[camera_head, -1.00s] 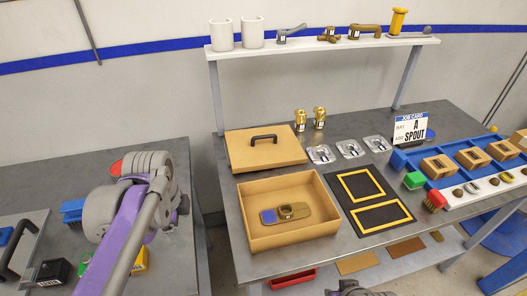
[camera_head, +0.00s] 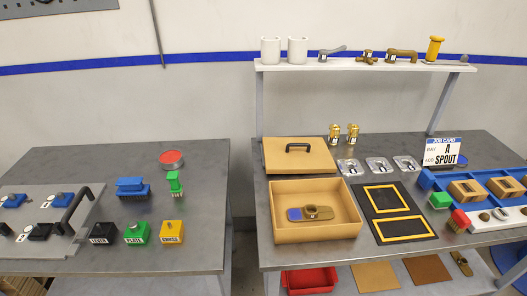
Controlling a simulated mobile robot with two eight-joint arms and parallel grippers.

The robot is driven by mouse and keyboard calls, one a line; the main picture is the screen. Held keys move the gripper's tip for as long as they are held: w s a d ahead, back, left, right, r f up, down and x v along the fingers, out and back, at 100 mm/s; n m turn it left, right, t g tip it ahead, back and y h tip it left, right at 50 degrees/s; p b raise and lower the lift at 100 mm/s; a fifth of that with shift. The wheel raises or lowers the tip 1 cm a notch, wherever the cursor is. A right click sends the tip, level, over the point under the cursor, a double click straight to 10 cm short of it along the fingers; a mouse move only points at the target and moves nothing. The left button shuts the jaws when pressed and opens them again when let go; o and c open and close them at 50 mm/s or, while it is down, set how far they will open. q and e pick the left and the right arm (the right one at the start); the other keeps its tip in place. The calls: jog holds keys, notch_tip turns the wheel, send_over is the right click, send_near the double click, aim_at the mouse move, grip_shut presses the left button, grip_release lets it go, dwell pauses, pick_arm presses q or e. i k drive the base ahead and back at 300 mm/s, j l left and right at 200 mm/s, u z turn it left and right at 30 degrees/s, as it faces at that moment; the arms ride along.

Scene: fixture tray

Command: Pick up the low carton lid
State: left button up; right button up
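The low carton lid (camera_head: 284,162) is a flat tan panel with a raised black handle (camera_head: 298,147) on top. It lies on the right-hand metal table, behind the open tan carton (camera_head: 318,232) and apart from the shelf above. The carton holds a brown part (camera_head: 318,212) with a blue patch. Neither of my grippers is in view.
A black mat with yellow outlines (camera_head: 398,227) lies right of the carton. Several small metal plates (camera_head: 378,166) and two brass fittings (camera_head: 335,133) sit near the lid. A gap separates this table from the left table (camera_head: 200,205), which holds colored blocks.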

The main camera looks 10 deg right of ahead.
aim_at(282, 156)
jog(key=l+u, duration=0.45)
jog(key=k+l+u, duration=0.15)
jog(key=l+u, duration=0.3)
jog(key=k+l+u, duration=0.1)
jog(key=l, duration=0.25)
jog(key=k+l, duration=0.15)
jog(key=l, duration=0.2)
jog(key=k+l+u, duration=0.15)
jog(key=l, duration=0.15)
jog(key=i+l, duration=0.4)
jog(key=i, duration=0.35)
